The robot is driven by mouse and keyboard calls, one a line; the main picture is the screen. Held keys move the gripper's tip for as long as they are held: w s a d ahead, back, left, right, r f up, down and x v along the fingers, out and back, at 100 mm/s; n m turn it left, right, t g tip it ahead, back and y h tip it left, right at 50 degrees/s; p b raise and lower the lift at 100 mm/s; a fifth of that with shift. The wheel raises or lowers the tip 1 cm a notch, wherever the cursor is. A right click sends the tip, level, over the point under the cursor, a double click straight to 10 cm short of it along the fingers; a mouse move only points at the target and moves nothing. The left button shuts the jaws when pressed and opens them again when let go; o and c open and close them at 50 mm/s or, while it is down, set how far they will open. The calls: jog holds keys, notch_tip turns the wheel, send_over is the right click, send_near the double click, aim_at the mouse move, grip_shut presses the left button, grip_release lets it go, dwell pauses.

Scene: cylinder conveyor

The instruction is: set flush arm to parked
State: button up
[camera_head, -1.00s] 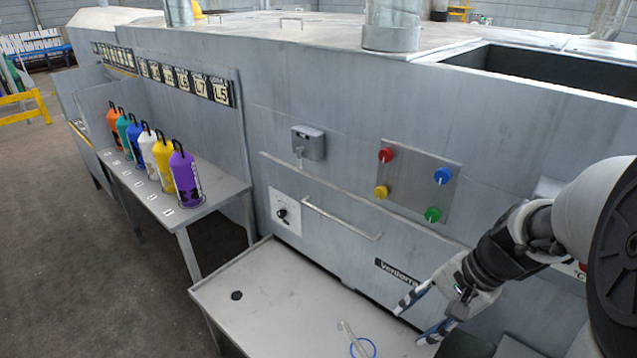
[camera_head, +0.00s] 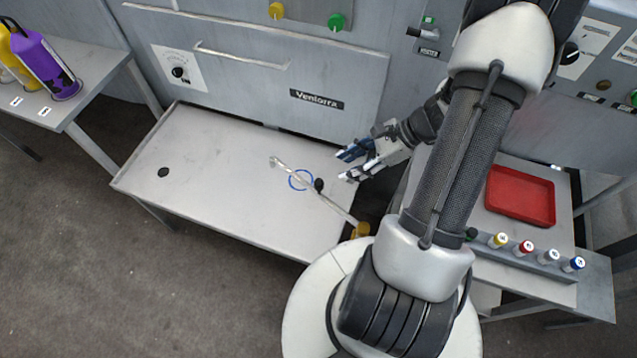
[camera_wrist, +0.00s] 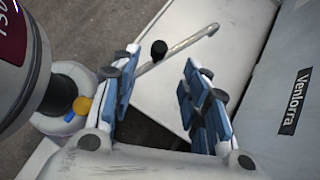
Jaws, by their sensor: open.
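The flush arm (camera_head: 337,208) is a thin pale metal tube over the steel table (camera_head: 215,205). It runs from a yellow pivot (camera_head: 361,230) at the table's front right corner to a bent tip at the upper left. A black knob (camera_head: 319,185) stands on the tube, beside a blue ring (camera_head: 301,180) on the tabletop. My gripper (camera_head: 348,166) is open and empty, to the right of the knob and above it in the picture. In the wrist view the knob (camera_wrist: 158,48) and tube (camera_wrist: 190,43) lie beyond the parted blue-padded fingers (camera_wrist: 160,92), apart from them.
A black round spot (camera_head: 163,172) is at the table's left. At right are a red tray (camera_head: 520,195) and several small capped vials (camera_head: 525,248). Purple bottle (camera_head: 45,65) at far left.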

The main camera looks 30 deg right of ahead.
aim_at(320, 182)
jog(key=b+x, duration=0.3)
jog(key=x, duration=0.8)
jog(key=shift+a+f, duration=0.15)
jog(key=shift+a, duration=0.05)
jog(key=shift+c, duration=0.2)
grip_shut()
